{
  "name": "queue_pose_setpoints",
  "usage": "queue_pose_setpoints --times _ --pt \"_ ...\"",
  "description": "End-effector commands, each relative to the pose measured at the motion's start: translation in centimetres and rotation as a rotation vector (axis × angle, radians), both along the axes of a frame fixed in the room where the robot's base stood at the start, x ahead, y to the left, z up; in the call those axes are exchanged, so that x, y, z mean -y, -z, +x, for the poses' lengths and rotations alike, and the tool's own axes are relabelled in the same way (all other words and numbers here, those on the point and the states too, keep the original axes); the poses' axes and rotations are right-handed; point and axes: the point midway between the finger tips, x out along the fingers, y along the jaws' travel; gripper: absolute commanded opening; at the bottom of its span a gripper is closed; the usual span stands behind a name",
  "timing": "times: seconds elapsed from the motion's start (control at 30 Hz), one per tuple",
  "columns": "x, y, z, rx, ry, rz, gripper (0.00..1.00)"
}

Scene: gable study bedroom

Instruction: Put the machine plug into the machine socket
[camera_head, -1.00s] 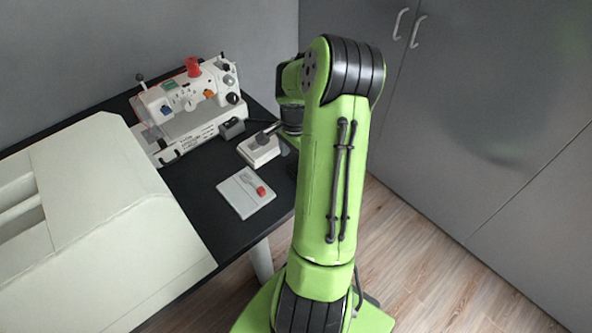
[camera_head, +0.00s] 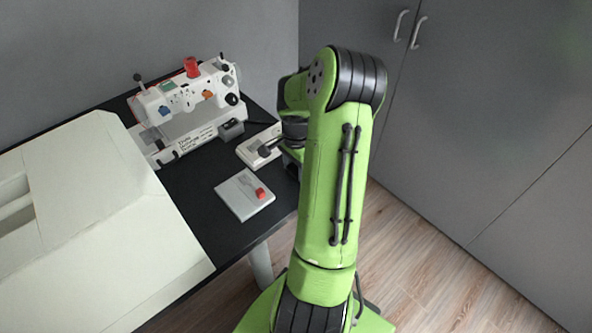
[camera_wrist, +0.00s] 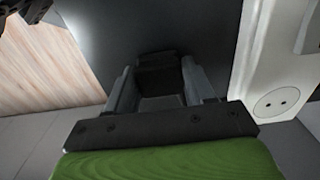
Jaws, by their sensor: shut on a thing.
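The white machine (camera_head: 190,125) stands at the back of the black table in the head view. A small dark box (camera_head: 231,129), possibly the machine socket, sits at its lower right end. My gripper (camera_wrist: 160,85) is shut on a dark blocky piece (camera_wrist: 158,75), which looks like the machine plug, above the dark tabletop. Its front is not clearly seen. In the wrist view, a white block with a round two-hole outlet (camera_wrist: 277,102) is to the right of the fingers, apart from them. My fingertips are largely hidden by my arm in the head view.
A white block (camera_head: 250,153) lies on the table beside my wrist. A pale board with a red piece (camera_head: 260,192) lies in front of it. A large pale case (camera_head: 110,220) fills the left. A dark cable (camera_head: 258,123) runs right from the dark box. Grey cabinets stand right.

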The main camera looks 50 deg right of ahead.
Motion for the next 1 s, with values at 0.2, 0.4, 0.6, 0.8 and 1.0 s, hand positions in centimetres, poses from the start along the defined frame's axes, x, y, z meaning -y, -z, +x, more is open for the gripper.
queue_pose_setpoints --times 0.2,0.4,0.6,0.8,1.0 --pt "0.0 -1.5 0.0 0.001 0.000 -0.002 0.26" --pt "0.1 -6.5 0.1 0.002 0.000 -0.005 0.26" --pt "0.0 -9.7 0.0 0.001 0.000 -0.001 0.26" --pt "0.0 -10.1 0.0 0.000 0.000 0.000 0.26" --pt "0.0 -10.0 0.0 0.000 0.000 0.000 0.26"
